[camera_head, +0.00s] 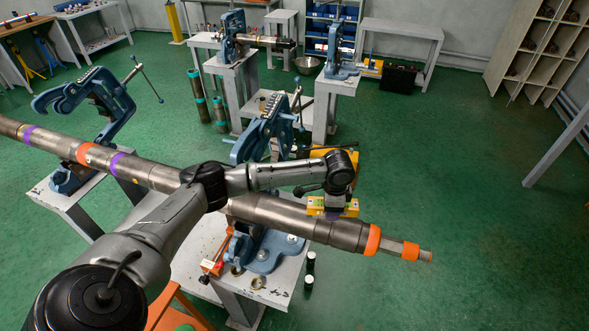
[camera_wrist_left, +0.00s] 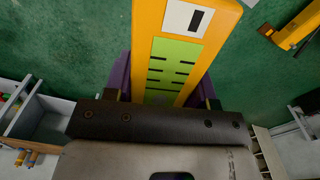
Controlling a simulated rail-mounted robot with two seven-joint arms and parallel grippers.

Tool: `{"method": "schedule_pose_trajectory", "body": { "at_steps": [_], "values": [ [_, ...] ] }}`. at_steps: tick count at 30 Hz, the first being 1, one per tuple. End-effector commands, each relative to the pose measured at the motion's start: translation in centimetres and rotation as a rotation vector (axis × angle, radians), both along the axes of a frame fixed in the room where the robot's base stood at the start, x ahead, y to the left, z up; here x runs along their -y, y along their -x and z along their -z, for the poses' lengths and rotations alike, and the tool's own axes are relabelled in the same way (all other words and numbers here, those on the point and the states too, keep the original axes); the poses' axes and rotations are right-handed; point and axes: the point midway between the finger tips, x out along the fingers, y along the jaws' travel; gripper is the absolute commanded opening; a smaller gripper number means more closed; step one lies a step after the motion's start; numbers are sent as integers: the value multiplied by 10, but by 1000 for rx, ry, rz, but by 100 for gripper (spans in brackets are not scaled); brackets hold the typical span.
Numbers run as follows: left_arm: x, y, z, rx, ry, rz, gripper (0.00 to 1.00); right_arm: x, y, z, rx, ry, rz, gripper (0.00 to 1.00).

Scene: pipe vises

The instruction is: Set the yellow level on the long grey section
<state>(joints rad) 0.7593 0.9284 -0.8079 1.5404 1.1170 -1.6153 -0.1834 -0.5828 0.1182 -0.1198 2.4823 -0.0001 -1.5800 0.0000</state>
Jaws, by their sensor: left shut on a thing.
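The yellow level (camera_head: 351,208) is in my left gripper (camera_head: 333,213), just above or at the right part of the long grey section (camera_head: 290,219). I cannot tell whether level and pipe touch. In the left wrist view the level (camera_wrist_left: 228,20) points away from the camera, its green scale face up, between the purple fingers of my left gripper (camera_wrist_left: 165,95). The pipe is not seen there. The pipe runs from the left edge to the lower right, with orange and purple bands, and rests in blue vises (camera_head: 265,130) (camera_head: 90,98). My right gripper is out of view.
White stands (camera_head: 225,262) carry the vises. A red-handled tool (camera_head: 212,266) lies on the near stand, and small dark cylinders (camera_head: 310,262) stand beside it. More vises (camera_head: 234,38) and a shelf (camera_head: 545,45) are at the back. The green floor at right is clear.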

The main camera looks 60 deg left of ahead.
Motion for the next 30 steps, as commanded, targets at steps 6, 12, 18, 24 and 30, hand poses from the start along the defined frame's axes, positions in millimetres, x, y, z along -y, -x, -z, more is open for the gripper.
{"method": "schedule_pose_trajectory", "body": {
  "at_steps": [6,12,18,24,30],
  "values": [
    [-81,31,-1,-5,0,151,14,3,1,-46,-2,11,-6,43],
    [-118,49,2,-1,1,237,14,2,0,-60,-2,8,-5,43],
    [-129,55,5,2,2,268,14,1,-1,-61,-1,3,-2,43],
    [-129,55,13,3,3,270,14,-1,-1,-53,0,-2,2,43],
    [-129,55,26,2,2,270,14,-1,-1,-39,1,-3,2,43]
  ]
}}
